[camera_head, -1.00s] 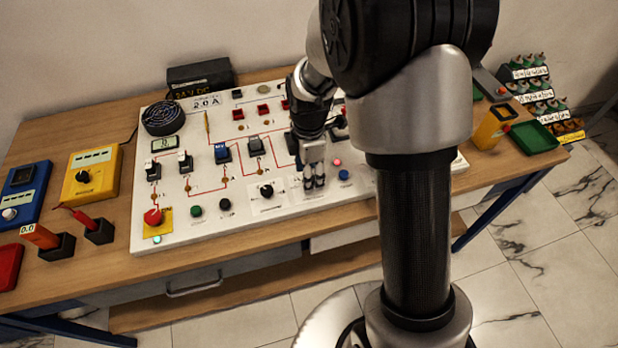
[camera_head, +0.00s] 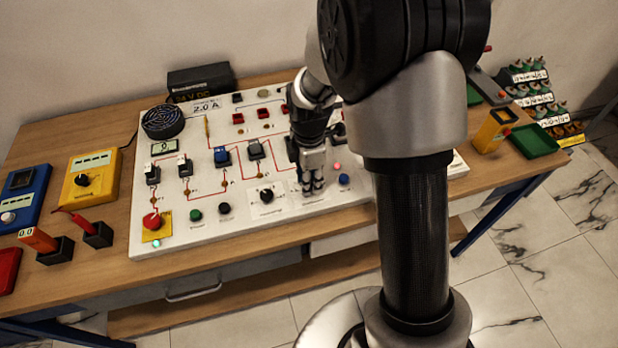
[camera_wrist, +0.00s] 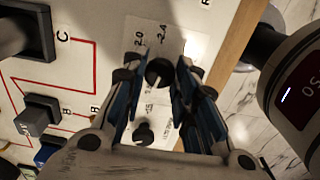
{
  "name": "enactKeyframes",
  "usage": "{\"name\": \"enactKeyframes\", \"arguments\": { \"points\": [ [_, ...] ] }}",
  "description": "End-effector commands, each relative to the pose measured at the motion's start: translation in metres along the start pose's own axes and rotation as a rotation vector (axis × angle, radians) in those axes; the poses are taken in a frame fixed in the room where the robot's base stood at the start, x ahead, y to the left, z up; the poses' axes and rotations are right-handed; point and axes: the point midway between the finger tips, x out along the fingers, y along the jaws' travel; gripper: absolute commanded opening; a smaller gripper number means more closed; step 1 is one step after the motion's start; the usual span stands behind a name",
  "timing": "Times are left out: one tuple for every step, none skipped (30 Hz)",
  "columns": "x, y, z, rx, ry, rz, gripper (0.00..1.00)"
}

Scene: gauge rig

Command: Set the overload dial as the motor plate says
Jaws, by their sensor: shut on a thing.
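The overload dial (camera_wrist: 158,72) is a small black knob on a white label in the wrist view. Printed numbers 2.0 and 2.4 stand beside it; its pointer is not clear. My gripper (camera_wrist: 158,82) is shut on the dial, with blue-lined fingers at both sides. In the head view my gripper (camera_head: 312,188) points down at the lower middle of the board and hides the dial. The plate (camera_head: 207,106) at the board's upper left reads 2.0 A.
The white board (camera_head: 236,232) lies on a wooden bench. Another black knob (camera_head: 266,195) is left of my gripper, and a blue button (camera_head: 344,179) is right of it. A red mushroom button (camera_head: 152,221) is at the board's lower left.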

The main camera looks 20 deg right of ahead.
Motion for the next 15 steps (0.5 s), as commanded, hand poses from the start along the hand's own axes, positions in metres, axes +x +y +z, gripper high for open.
{"name": "enactKeyframes", "arguments": {
  "points": [
    [-0.0001,0.0,0.0,0.0,0.0,0.0,0.08],
    [-0.0001,0.0,0.0,0.0,0.0,0.0,0.06],
    [-0.0001,0.0,0.0,0.0,0.0,0.0,0.03],
    [-0.0001,0.0,0.0,0.0,0.0,0.0,0.03],
    [-0.0001,0.0001,0.0,0.0,0.0,0.0,0.03],
    [-0.0002,0.0,0.0,0.002,0.0,0.0,0.03],
    [-0.0002,0.0,0.0,0.004,0.0,0.0,0.03],
    [-0.0002,0.0,0.0,0.006,0.0,0.0,0.03],
    [-0.0003,0.0,0.0,0.012,0.0,0.0,0.03],
    [-0.0004,0.0,0.0,0.017,0.0,0.0,0.03],
    [-0.0005,0.0001,0.0,0.023,0.0,0.0,0.03],
    [-0.0006,0.0001,0.0,0.035,0.0,0.0,0.03],
    [-0.0007,0.0001,0.0,0.046,0.0,0.0,0.03],
    [-0.0008,0.0001,0.0,0.058,0.0,0.0,0.03],
    [-0.001,0.0001,0.0,0.078,0.0,0.0,0.03]
  ]
}}
